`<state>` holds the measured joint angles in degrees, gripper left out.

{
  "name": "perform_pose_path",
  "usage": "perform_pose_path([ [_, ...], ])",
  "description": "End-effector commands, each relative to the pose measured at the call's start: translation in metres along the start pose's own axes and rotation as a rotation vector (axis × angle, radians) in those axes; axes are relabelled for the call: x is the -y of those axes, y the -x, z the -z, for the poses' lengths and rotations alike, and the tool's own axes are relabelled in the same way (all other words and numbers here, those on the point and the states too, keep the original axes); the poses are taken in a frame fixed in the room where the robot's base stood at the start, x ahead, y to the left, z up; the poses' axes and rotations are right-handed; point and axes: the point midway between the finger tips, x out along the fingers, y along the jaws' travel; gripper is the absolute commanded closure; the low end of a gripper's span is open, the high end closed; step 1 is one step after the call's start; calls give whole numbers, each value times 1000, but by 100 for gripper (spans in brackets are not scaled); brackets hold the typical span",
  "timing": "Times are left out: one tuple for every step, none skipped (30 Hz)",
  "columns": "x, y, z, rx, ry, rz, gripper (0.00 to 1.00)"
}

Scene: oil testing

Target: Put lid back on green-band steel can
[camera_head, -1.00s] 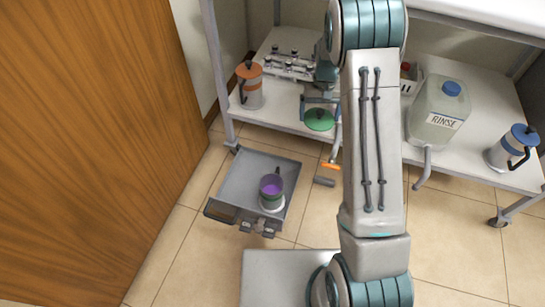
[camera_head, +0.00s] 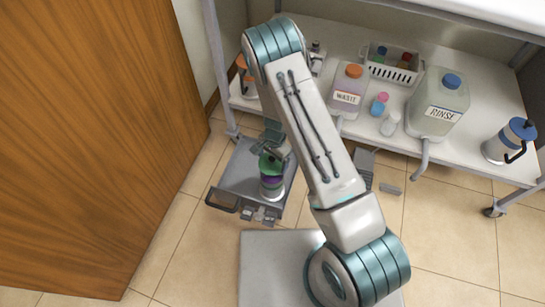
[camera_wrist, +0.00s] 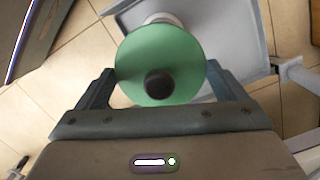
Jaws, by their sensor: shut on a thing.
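The green-band steel can (camera_head: 271,194) stands upright in the grey floor tray (camera_head: 240,172), with purple showing at its open top. My gripper (camera_head: 272,150) is shut on the green lid (camera_head: 267,163), holding it just above the can; a gap seems to show between them. In the wrist view the green lid (camera_wrist: 185,60) is a round disc with a black knob, lying between the fingers of my gripper (camera_wrist: 160,85). It hides most of the can, and only a pale part of the can (camera_wrist: 160,19) shows beyond it. Exact alignment cannot be told.
The low shelf behind holds a waste bottle (camera_head: 348,88), a rinse jug (camera_head: 438,105), a white basket (camera_head: 393,72) and a blue-topped can (camera_head: 508,143). An orange-topped can is partly hidden by my arm. A wooden door (camera_head: 95,140) stands left.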

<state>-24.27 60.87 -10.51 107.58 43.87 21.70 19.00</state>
Motion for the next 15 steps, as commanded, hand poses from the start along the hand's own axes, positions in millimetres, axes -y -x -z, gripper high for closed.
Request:
perform_pose_path([
  [0,-3,0,0,-4,1,31],
  [0,-4,0,-1,-4,1,31],
  [0,-5,0,-1,-3,1,31],
  [0,-7,0,0,-2,1,31],
  [0,-8,0,0,-2,1,31],
  [0,-11,1,0,-2,0,31],
  [0,-13,1,0,-1,0,31],
  [0,-16,1,0,-1,0,31],
  [0,-19,2,0,0,0,31],
  [0,-22,2,0,0,0,31],
  [0,-24,2,0,0,0,31],
  [1,-28,3,0,1,0,31],
  [1,-31,4,0,1,0,31],
  [1,-34,4,0,1,0,31],
  [1,-38,4,-1,1,0,31],
])
